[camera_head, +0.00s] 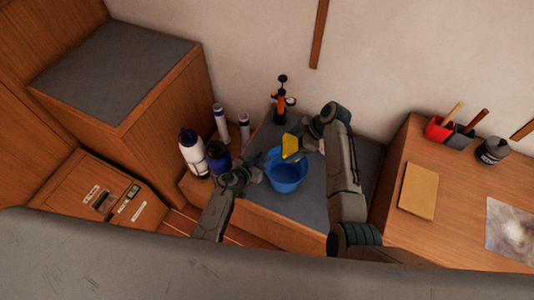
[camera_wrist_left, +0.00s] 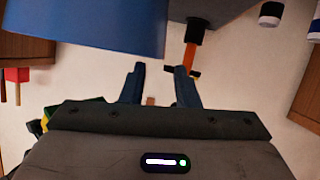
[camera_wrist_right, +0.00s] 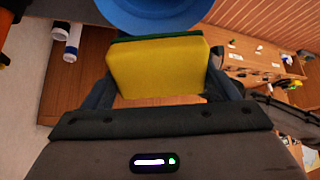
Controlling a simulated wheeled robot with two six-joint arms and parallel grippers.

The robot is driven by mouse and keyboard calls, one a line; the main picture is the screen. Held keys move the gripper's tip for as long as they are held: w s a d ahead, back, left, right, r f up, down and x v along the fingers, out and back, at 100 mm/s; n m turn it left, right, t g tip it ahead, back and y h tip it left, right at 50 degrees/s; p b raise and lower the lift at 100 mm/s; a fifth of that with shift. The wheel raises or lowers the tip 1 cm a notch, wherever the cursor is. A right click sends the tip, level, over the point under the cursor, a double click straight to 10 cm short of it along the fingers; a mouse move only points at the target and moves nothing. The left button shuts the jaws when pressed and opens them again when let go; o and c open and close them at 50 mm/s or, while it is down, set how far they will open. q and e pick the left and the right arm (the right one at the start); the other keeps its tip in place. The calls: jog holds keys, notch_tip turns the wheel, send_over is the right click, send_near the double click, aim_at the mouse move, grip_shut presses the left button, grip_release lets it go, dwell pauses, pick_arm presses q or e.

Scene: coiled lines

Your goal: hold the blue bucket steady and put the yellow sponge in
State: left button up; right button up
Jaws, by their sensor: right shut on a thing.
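The blue bucket (camera_head: 287,176) stands upright on the grey-topped bench. Its wall fills the top left of the left wrist view (camera_wrist_left: 85,28), and its edge shows at the top of the right wrist view (camera_wrist_right: 155,14). My left gripper (camera_head: 255,175) is at the bucket's left side, its fingers apart with a gap between them; I cannot tell whether they touch the bucket. My right gripper (camera_head: 299,145) is shut on the yellow sponge (camera_head: 290,146), which has a green layer (camera_wrist_right: 155,68). The sponge is held at the bucket's far rim, apparently above it.
An orange and black pump-like object (camera_head: 281,100) stands behind the bucket. Several bottles, one white (camera_head: 192,155), stand left of it. The right-hand desk carries a tan pad (camera_head: 419,190), a red holder (camera_head: 438,129) and a dark jar (camera_head: 492,150). Grey bench top (camera_head: 315,205) is clear before the bucket.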

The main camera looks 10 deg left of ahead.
pick_arm(q)
jog(key=shift+x, duration=2.3)
grip_shut()
